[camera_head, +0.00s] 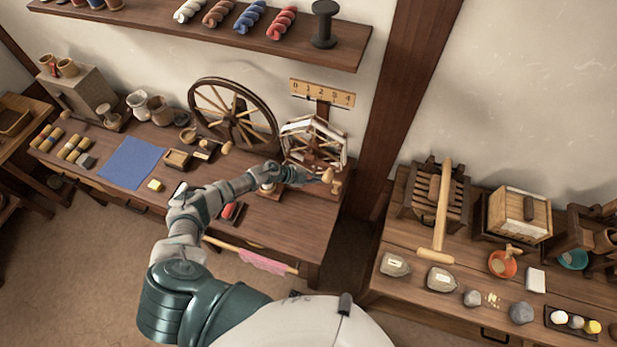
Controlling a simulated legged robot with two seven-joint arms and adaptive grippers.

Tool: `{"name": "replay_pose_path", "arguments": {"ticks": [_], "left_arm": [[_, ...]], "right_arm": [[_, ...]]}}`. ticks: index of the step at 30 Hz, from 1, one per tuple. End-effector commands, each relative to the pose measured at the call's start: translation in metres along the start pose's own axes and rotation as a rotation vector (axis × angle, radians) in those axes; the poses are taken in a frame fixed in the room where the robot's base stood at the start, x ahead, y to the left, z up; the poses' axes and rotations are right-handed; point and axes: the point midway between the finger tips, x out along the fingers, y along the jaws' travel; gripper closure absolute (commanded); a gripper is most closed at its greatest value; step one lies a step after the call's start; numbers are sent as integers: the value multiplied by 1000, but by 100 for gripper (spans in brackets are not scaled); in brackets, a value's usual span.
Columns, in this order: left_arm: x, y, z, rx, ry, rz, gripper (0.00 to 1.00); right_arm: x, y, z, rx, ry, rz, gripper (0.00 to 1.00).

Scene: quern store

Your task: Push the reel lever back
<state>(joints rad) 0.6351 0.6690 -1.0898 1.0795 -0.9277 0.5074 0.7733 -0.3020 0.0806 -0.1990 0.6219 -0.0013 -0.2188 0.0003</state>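The reel (315,138), a small wooden wheel with pale yarn around its rim, stands at the right end of the left table. A light wooden knob (335,185), which looks like the reel lever's handle, sits low in front of it. My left arm reaches across the table from below. My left gripper (314,177) is at the knob, very close to it or touching it. Its fingers are too small to tell open from shut. The lever's shaft is mostly hidden. My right gripper is out of view.
A large spinning wheel (233,113) stands left of the reel. A numbered scale board (322,93) is above it. A dark wooden post (398,95) rises at the right, with a gap before the right table (400,287). A blue cloth (130,162) lies at left.

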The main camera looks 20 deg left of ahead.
Motion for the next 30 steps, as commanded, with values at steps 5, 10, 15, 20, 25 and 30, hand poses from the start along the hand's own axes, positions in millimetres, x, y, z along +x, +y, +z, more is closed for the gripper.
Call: {"name": "replay_pose_path", "arguments": {"ticks": [5,10,15,20,25,30], "left_arm": [[-32,0,2,0,-2,1,100],[-46,0,1,-1,-1,1,100],[-49,0,0,-1,-1,1,100],[-48,0,0,-1,-1,1,100],[-49,0,1,-1,0,1,100],[-49,0,1,-1,0,1,100]], "right_arm": [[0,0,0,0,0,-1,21],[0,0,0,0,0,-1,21],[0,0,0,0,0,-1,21],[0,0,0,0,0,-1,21],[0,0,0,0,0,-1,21],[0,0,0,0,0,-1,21]]}}
